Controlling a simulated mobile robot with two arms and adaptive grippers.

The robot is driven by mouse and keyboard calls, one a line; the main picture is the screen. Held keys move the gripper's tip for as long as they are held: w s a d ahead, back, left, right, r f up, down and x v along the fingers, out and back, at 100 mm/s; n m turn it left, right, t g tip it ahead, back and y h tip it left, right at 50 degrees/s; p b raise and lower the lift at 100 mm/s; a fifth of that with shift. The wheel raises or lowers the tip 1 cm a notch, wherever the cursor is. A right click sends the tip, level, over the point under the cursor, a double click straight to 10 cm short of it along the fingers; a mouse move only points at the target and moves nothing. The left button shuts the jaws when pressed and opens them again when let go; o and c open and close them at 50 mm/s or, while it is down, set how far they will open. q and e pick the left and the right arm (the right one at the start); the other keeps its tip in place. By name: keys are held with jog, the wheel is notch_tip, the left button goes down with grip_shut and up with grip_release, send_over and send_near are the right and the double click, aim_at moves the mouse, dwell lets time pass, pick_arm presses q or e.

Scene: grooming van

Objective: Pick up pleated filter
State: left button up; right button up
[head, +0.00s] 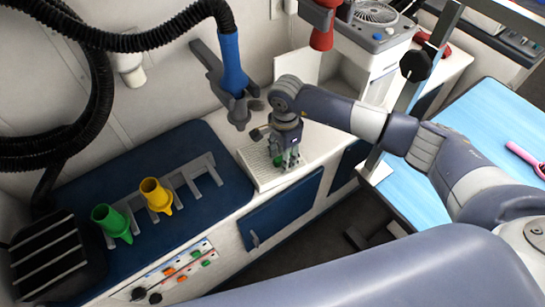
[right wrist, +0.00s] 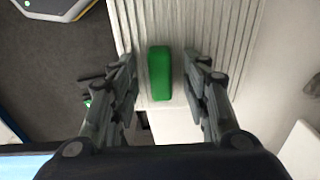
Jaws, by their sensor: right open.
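The pleated filter (head: 262,174) is a white ribbed panel lying at the front of the white counter. In the right wrist view the ribbed filter (right wrist: 222,28) fills the top middle, with a green block-like grip (right wrist: 159,72) on or just above it. My right gripper (head: 286,158) is over the filter, pointing down and partly hiding it. In the right wrist view its fingers (right wrist: 161,76) are open, one on each side of the green grip, with gaps on both sides. I cannot tell how far the fingertips are above the filter. My left gripper is not in view.
A blue-grey hose nozzle (head: 235,82) hangs left of the gripper. Green (head: 112,222) and yellow (head: 156,195) nozzles stand in a grey rack on the dark blue top. A white unit with a fan (head: 376,14) stands behind. A light blue table (head: 490,130) is at right.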

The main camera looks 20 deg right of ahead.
jog(key=shift+f, duration=0.1)
jog(key=shift+c, duration=0.8)
grip_shut()
jog(key=shift+w, duration=0.1)
jog(key=shift+r+b, duration=0.5)
jog(key=shift+r, duration=0.2)
jog(key=shift+s+a+r+b, duration=0.1)
jog(key=shift+s+r+b, duration=0.15)
jog(key=shift+r, duration=0.25)
jog(key=shift+s+a+r+b, duration=0.1)
jog(key=shift+r+b, duration=0.2)
jog(key=shift+r, duration=0.2)
jog(key=s+a+r+b, duration=0.1)
jog(key=s+a, duration=0.1)
jog(key=s, duration=0.5)
jog(key=s+a+b, duration=0.2)
jog(key=s, duration=0.5)
jog(key=shift+s+a+r, duration=0.25)
jog(key=shift+s+r, duration=0.1)
